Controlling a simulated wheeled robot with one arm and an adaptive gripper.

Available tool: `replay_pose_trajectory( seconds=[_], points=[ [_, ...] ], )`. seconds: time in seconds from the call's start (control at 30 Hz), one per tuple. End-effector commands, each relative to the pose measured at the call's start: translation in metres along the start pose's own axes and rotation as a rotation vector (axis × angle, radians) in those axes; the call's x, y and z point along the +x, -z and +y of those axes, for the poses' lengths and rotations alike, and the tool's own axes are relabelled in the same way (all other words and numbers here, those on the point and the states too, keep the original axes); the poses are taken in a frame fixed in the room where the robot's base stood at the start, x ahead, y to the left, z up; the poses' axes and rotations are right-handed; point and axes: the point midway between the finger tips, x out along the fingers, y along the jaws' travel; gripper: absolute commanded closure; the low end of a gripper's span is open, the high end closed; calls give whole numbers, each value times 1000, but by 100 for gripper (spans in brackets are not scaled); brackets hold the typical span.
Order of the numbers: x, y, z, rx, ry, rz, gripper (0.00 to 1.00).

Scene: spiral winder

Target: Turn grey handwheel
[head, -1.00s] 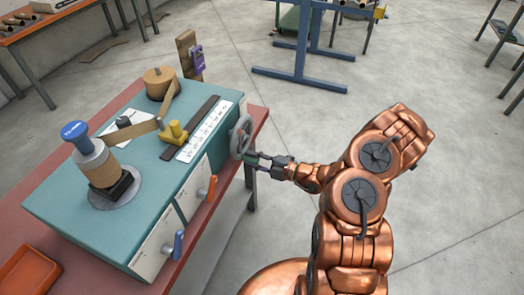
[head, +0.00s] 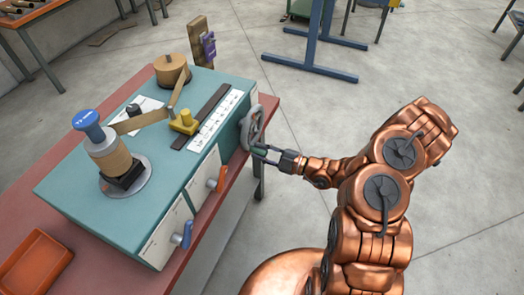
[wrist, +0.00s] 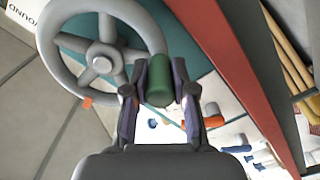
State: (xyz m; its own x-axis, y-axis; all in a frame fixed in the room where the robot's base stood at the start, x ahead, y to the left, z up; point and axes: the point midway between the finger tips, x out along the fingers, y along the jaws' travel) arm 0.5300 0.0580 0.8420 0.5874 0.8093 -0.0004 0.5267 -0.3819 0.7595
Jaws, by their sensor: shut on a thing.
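The grey handwheel (head: 252,127) is on the right end of the teal winder. In the wrist view the handwheel (wrist: 52,55) fills the upper left, with its spokes and round hub visible. A green handle (wrist: 158,76) sticks out from its rim. My gripper (head: 262,153) is at the wheel's lower edge in the head view. In the wrist view my gripper (wrist: 158,92) has one finger on each side of the green handle and is shut on it. The fingers hide the handle's sides.
The winder (head: 80,190) stands on a red bench (head: 88,264). An orange tray (head: 35,262) lies at front left. A blue stand (head: 312,65) is behind; the floor around my arm is clear.

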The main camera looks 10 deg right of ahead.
Motion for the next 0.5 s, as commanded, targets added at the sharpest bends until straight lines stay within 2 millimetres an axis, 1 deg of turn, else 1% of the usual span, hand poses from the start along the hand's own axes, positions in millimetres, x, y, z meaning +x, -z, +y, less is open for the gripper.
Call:
replay_pose_trajectory(
  seconds=[0.03, 0.07, 0.2, 0.3, 0.5],
  points=[
    [1, 2, 0, -1, 0, 4, 100],
    [1, 2, 0, -1, 0, 4, 73],
    [0, 1, 0, -1, -1, 2, 58],
    [0, 1, 0, -1, -1, 1, 49],
    [0, 0, 0, -1, -1, 0, 49]
  ],
)
